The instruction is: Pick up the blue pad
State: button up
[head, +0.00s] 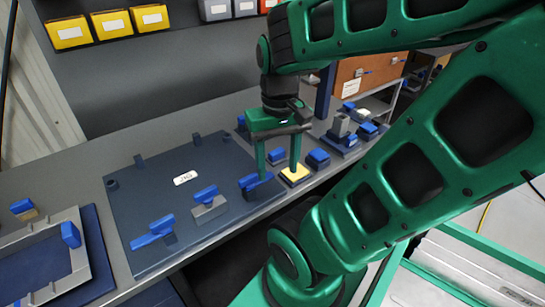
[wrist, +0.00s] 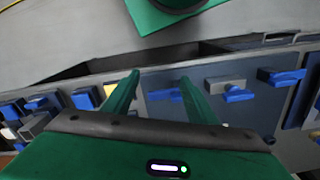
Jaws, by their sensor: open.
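A squat dark-blue block (head: 318,158), the most pad-like blue piece, sits on the bench just right of a yellow-topped pad (head: 295,174). It seems to show left of the yellow pad (wrist: 111,90) in the wrist view (wrist: 84,99). I cannot tell for certain that it is the blue pad. My gripper (head: 279,175) is open, its fingers pointing down, left of the dark-blue block. The right finger overlaps the yellow pad in the picture; contact is unclear. Nothing is visibly held between the fingertips (wrist: 160,80).
A dark-blue board (head: 140,195) carries blue-handled clamps (head: 208,204). A grey frame (head: 40,288) lies at the left. Another small blue piece (head: 277,155) stands behind the fingers. Blue and grey parts (head: 352,128) crowd the right. Yellow bins (head: 110,25) are at the back.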

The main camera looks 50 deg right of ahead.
jog(key=n, duration=2.1)
send_over(276, 151)
notch_tip(276, 151, down, 3)
jog(key=shift+n, duration=0.3)
notch_tip(276, 151, down, 10)
jog(key=shift+d+f, duration=0.1)
jog(key=c, duration=1.1)
